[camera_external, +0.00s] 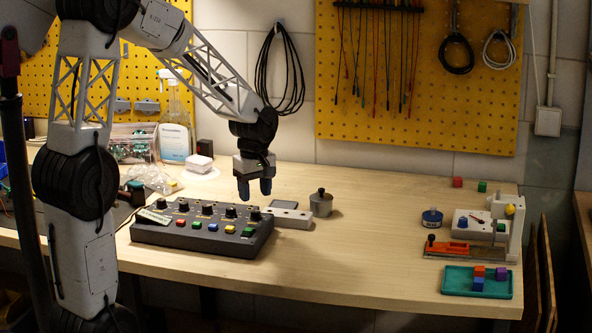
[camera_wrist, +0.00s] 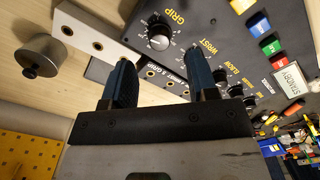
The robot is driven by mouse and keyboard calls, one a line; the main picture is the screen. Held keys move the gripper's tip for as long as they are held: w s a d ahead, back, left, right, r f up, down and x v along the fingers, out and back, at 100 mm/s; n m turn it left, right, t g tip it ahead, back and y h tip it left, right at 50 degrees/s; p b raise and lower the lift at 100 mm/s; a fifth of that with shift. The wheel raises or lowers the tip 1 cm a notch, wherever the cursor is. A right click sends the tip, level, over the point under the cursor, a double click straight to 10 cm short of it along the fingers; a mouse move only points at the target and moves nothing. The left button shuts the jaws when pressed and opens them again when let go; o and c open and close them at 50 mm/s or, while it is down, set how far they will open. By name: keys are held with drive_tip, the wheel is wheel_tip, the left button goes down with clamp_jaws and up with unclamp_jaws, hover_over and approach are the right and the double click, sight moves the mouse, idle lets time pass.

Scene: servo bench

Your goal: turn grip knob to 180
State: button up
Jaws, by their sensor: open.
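The grip knob (camera_wrist: 160,34) is a round dark knob by the yellow GRIP label, with white scale marks around it. I cannot read its setting. In the external view it appears to be the rightmost knob (camera_external: 255,213) of the row on the dark control box (camera_external: 180,237). My gripper (camera_external: 254,195) points down above the box's right end, with a gap between its fingers and the knob. In the wrist view, the two blue fingers of my gripper (camera_wrist: 159,57) are spread apart and empty, with the knob showing beyond and between their tips.
More knobs and several coloured buttons (camera_wrist: 257,24) share the box. A pale bar with holes (camera_external: 291,217) lies along its back right, near a grey lidded pot (camera_external: 320,203). A teal tray (camera_external: 453,281) with blocks is far right.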

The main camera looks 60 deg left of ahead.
sight(256, 210)
drive_tip(key=shift+f, duration=2.6)
drive_tip(key=c, duration=0.9)
drive_tip(key=shift+c, duration=0.2)
drive_tip(key=shift+m, duration=0.5)
drive_tip(key=m, duration=1)
drive_tip(key=shift+m, duration=0.3)
